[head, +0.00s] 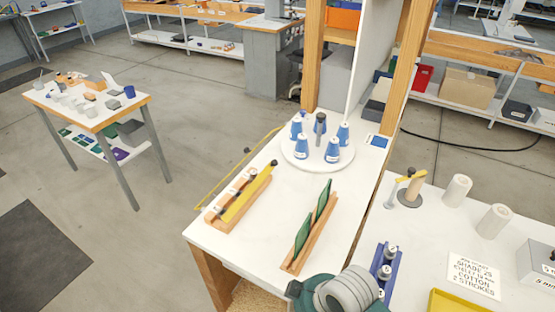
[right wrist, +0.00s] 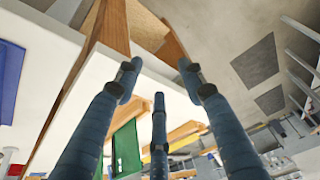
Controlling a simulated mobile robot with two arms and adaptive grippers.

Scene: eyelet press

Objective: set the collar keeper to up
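I cannot pick out the collar keeper with certainty in either view. A short stand with a yellow bar (head: 411,176) across its top is on the right-hand white table in the head view; I cannot read its setting. My right gripper (right wrist: 160,80) has its three blue fingers spread apart with nothing between them. In its wrist view, a green panel (right wrist: 126,148) and a wooden rack lie beyond the fingers. A grey and dark green part of my arm covers the bottom middle of the head view. My left gripper is not in view.
A round white tray (head: 289,158) holds several blue cones. Green panels (head: 302,232) stand in a wooden rack; a yellow bar (head: 245,194) lies on a wooden holder. A blue rack (head: 376,262), white cylinders (head: 457,190) and a printed card (head: 473,276) are at right.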

